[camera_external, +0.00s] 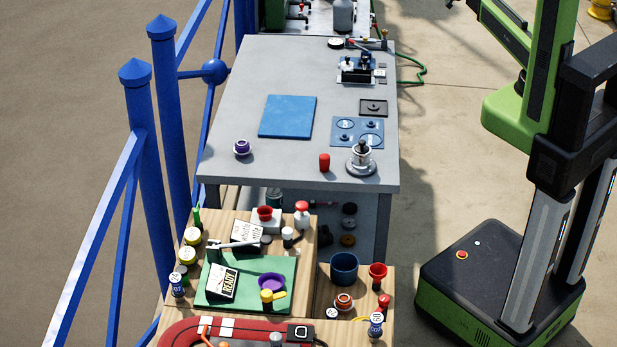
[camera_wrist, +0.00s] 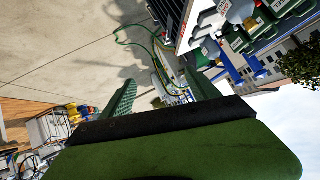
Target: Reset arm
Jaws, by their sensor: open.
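My gripper (camera_wrist: 162,86) shows in the wrist view. Its two dark green fingers stand well apart and nothing is between them. The wrist view looks out sideways over open floor, hoses and distant equipment. In the external view my green and black arm stands at the right, raised above my base. It reaches past the top edge, so the gripper itself is out of that picture. My arm is to the right of the grey table (camera_external: 300,90), clear of it.
On the grey table are a blue mat (camera_external: 287,116), a red cylinder (camera_external: 324,163), a metal fixture (camera_external: 361,160) and a purple-topped knob (camera_external: 242,148). A crowded wooden bench with a green mat (camera_external: 249,299) is in front. Blue railings (camera_external: 150,150) line the left. Floor between table and base is clear.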

